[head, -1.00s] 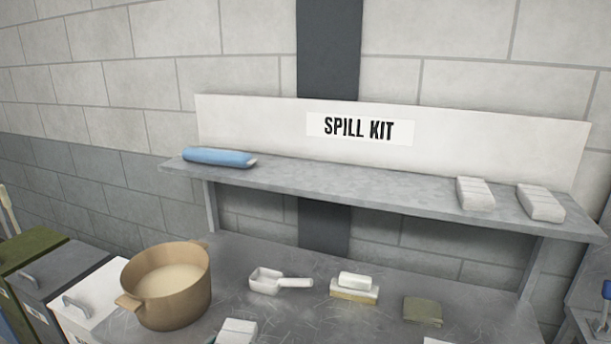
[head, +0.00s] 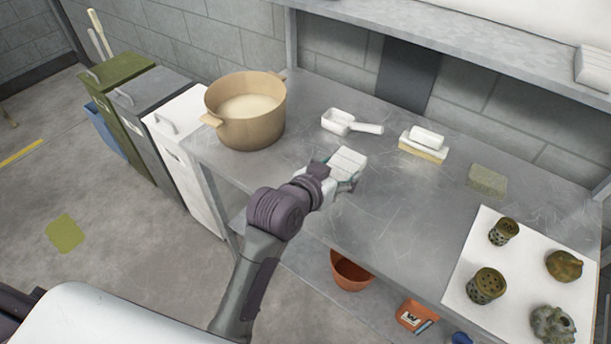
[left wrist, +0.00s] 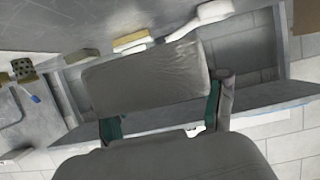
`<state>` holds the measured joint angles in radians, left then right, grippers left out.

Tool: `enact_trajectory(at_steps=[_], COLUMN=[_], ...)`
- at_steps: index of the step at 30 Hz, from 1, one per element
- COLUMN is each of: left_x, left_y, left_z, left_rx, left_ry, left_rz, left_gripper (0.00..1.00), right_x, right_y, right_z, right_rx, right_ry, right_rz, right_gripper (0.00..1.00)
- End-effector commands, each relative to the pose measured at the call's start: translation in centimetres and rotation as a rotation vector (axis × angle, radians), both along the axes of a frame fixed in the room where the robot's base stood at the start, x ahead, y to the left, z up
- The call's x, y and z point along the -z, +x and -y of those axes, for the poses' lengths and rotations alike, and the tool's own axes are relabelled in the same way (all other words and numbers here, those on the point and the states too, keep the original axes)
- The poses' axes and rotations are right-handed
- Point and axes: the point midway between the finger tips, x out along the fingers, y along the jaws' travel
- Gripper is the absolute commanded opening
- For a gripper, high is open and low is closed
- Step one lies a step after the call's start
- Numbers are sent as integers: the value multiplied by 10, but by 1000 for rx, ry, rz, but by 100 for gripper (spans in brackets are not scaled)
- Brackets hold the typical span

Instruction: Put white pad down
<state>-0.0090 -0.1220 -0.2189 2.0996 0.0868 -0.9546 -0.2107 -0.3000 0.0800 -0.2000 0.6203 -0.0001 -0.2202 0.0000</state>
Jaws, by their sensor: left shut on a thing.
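The white pad (head: 350,162) is a small pale block with grooves, in the middle of the head view. My left gripper (head: 345,177) is shut on it, over the near edge of the grey metal bench (head: 290,160). I cannot tell whether the pad touches the bench top. In the left wrist view the pad (left wrist: 145,80) fills the middle between the two fingers of my left gripper (left wrist: 162,122), its face looking grey in shade. My right gripper is in neither view.
A tan pot (head: 245,112) stands at the bench's left end. Behind the pad lie a white scoop (head: 345,123), a yellow-and-white block (head: 424,145) and a green pad (head: 487,181). Rusty parts rest on a white sheet (head: 465,265) at right. Bare bench surrounds the pad.

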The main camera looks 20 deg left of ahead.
Motion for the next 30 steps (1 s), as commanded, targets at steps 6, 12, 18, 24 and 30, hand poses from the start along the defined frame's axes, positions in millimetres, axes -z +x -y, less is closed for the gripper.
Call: enact_trajectory(at_steps=[6,12,18,24,30], left_x=[0,9,36,59,71], left_y=[0,9,35,58,67], left_z=[1,-12,-50,-83,-95], left_rx=[2,1,0,0,1], left_ry=[0,5,6,3,0], left_rz=[1,0,-3,-1,0], left_gripper=[41,41,41,41,41], right_x=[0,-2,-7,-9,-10], right_y=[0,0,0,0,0], right_z=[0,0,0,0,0], right_rx=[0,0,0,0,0], right_ry=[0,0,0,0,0], right_rz=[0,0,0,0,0], right_gripper=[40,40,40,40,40])
